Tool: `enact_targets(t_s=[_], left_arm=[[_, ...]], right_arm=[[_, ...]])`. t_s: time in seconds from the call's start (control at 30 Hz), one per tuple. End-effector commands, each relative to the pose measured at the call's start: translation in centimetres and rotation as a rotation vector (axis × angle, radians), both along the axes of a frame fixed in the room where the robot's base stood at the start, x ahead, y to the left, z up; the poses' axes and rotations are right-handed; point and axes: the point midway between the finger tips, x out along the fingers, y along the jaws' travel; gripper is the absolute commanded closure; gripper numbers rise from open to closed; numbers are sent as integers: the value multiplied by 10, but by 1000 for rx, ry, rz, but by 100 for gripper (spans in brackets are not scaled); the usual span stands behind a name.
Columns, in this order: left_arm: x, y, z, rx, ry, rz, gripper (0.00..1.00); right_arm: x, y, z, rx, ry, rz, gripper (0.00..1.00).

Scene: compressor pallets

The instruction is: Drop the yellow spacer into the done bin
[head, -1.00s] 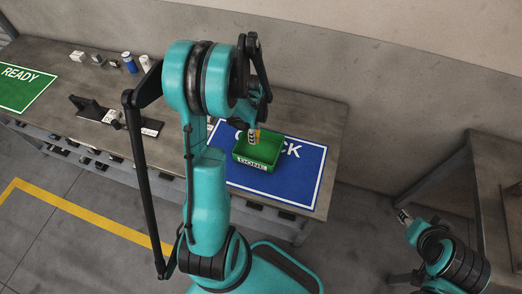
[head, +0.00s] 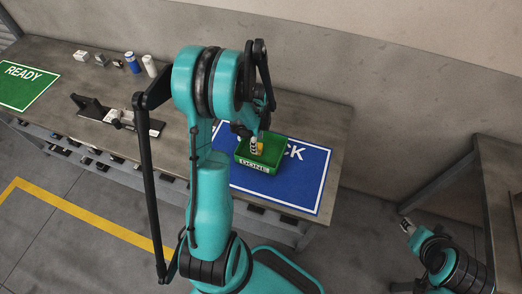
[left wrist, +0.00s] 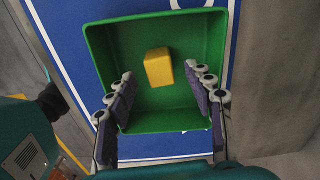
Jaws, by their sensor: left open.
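The yellow spacer (left wrist: 158,68) is a small block inside the green done bin (left wrist: 105,62), seen in the left wrist view. It also shows in the head view (head: 260,147), partly covered by my gripper. My left gripper (left wrist: 161,76) is open, with its fingers apart on either side of the spacer and not touching it. In the head view, my left gripper (head: 255,146) reaches down into the bin (head: 252,163), labelled DONE. I cannot tell whether the spacer rests flat on the bin floor. My right gripper (head: 407,226) is low at the right, away from the bin; its fingers are too small to read.
The bin stands on a blue mat (head: 310,180) at the bench's right end. A dark fixture (head: 115,115), a green READY mat (head: 25,85), a blue can (head: 131,62) and a white cylinder (head: 149,65) lie left. Another table (head: 490,165) stands right.

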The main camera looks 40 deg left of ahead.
Motion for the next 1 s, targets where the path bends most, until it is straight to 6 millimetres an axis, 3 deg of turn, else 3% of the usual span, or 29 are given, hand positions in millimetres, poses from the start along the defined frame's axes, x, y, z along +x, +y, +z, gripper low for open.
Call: enact_targets(t_s=[0.17,0.6,0.8,1.0], left_arm=[[0,0,16,0,0,0,47],[0,0,104,0,0,0,47],[0,0,119,0,0,0,47],[0,0,120,0,0,0,47]], right_arm=[[0,0,0,0,0,0,60],[0,0,0,0,0,0,60],[0,0,0,0,0,0,60],[0,0,0,0,0,0,60]])
